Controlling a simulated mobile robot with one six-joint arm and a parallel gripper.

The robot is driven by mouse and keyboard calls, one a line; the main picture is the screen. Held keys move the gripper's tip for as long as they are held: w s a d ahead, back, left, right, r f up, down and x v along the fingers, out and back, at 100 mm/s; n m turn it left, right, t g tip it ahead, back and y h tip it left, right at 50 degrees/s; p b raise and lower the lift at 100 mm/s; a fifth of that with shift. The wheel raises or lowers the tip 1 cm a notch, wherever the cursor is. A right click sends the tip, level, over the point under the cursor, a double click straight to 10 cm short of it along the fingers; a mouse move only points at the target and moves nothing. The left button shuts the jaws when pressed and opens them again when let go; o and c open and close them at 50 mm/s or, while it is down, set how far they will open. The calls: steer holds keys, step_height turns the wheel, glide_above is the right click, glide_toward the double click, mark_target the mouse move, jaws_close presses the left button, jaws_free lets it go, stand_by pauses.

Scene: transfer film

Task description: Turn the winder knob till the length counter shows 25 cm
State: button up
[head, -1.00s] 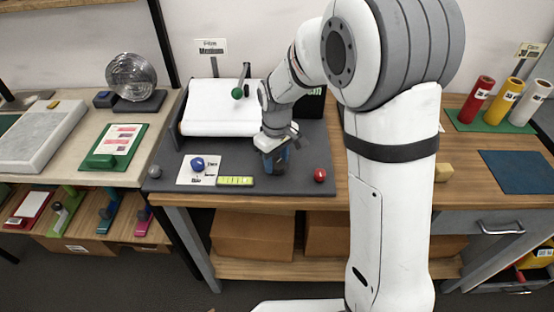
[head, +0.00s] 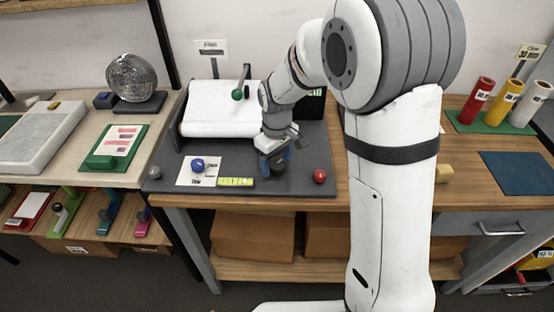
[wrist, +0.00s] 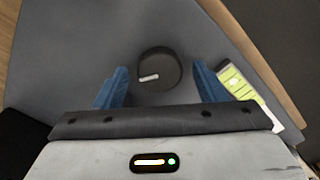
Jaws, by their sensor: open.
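The winder knob looks to be the round black knob with a white mark in the wrist view (wrist: 158,70); it also shows dark under my gripper in the head view (head: 278,167). My gripper (wrist: 161,74) is open, with one blue finger on each side of the knob and visible gaps between. It also shows in the head view (head: 275,161).
A white roll (head: 215,121) lies behind, with a green-balled lever (head: 237,94) at its right. A blue knob (head: 197,164) sits on a white card, and a red knob (head: 320,176) at the right front. A dark screen (head: 316,104) is partly hidden by my arm.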

mark_target(278, 164)
step_height(278, 164, up, 8)
steer(key=shift+f, duration=0.1)
stand_by(0.4)
steer(key=shift+s+d, duration=0.1)
steer(key=shift+d, duration=0.1)
steer(key=s+d+r+m+t, duration=0.1)
steer(key=s+d+r+m, duration=0.1)
steer(key=s+d+m, duration=0.2)
steer(key=s+d+r+m+t, duration=0.2)
steer(key=s+d+m, duration=0.2)
steer(key=s+d, duration=0.6)
steer(key=s, duration=0.5)
steer(key=shift+s+r+m, duration=0.2)
steer(key=shift+s+m, duration=0.1)
steer(key=shift+m, duration=0.1)
steer(key=shift+d, duration=0.1)
steer(key=shift+c, duration=0.6)
